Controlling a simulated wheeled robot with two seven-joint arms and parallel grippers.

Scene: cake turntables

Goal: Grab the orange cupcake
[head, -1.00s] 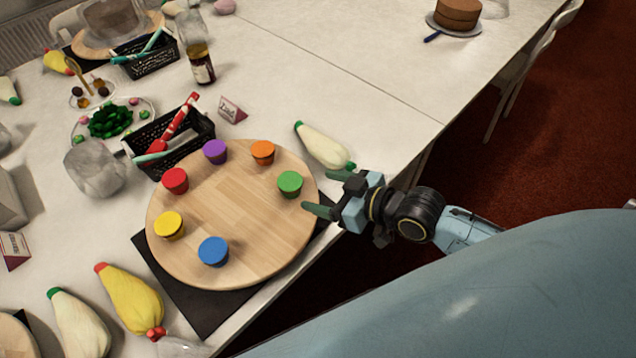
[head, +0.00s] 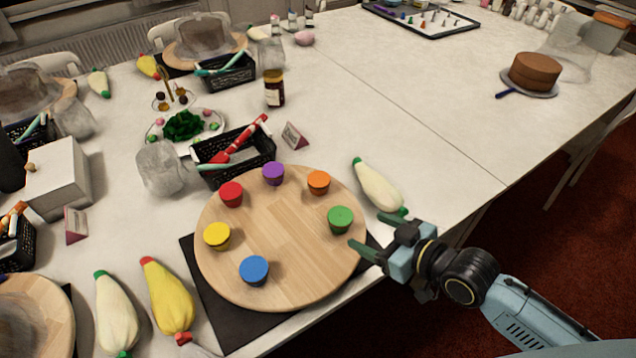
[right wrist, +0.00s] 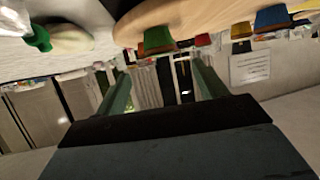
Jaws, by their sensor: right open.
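The orange cupcake (head: 318,182) stands upright on a round wooden turntable (head: 280,240), near its far right edge. Around it on the board stand a purple (head: 273,173), a red (head: 231,194), a yellow (head: 217,236), a blue (head: 254,270) and a green cupcake (head: 340,219). My right gripper (head: 377,236) is open and empty at the board's right edge, close to the green cupcake and nearer to me than the orange one. In the right wrist view the green cupcake (right wrist: 157,42) shows beyond the open fingers (right wrist: 160,92). My left gripper is not in view.
A white piping bag (head: 378,187) lies right of the turntable, just beyond my right gripper. A black basket (head: 235,157) with tubes and a small sign (head: 294,135) stand behind the board. More piping bags lie at front left. The table at upper right is mostly clear.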

